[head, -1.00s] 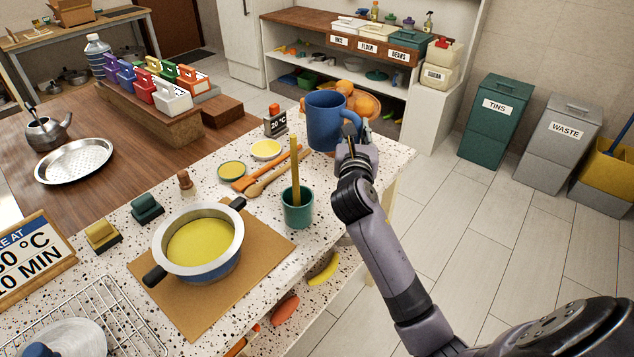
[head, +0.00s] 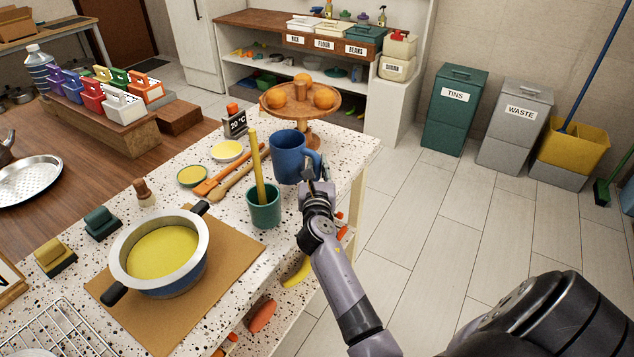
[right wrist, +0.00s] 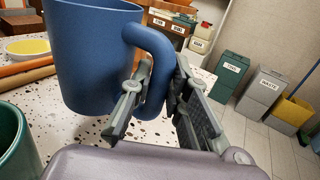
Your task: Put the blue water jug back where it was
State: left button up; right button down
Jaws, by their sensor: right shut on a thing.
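The blue water jug (head: 287,158) is upright over the far right part of the speckled counter. Its base is at or just above the counter top; I cannot tell whether it touches. My right gripper (head: 316,178) is shut on the jug's handle. In the right wrist view, the two fingers of the right gripper (right wrist: 163,80) lie on either side of the handle, and the jug body (right wrist: 93,60) is to their left. My left gripper is not in view.
A pot (head: 193,267) sits nearer on a brown mat.

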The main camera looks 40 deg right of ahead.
aim_at(317, 179)
notch_tip(317, 179, down, 3)
jog(key=shift+f+b, duration=0.1)
jog(key=shift+b, duration=0.6)
jog(key=shift+f, duration=0.35)
jog(key=shift+f, duration=0.15)
jog(key=c, duration=1.5)
grip_release()
jog(key=shift+r, duration=0.2)
jog(key=b+v, duration=0.1)
jog(key=v, duration=1.1)
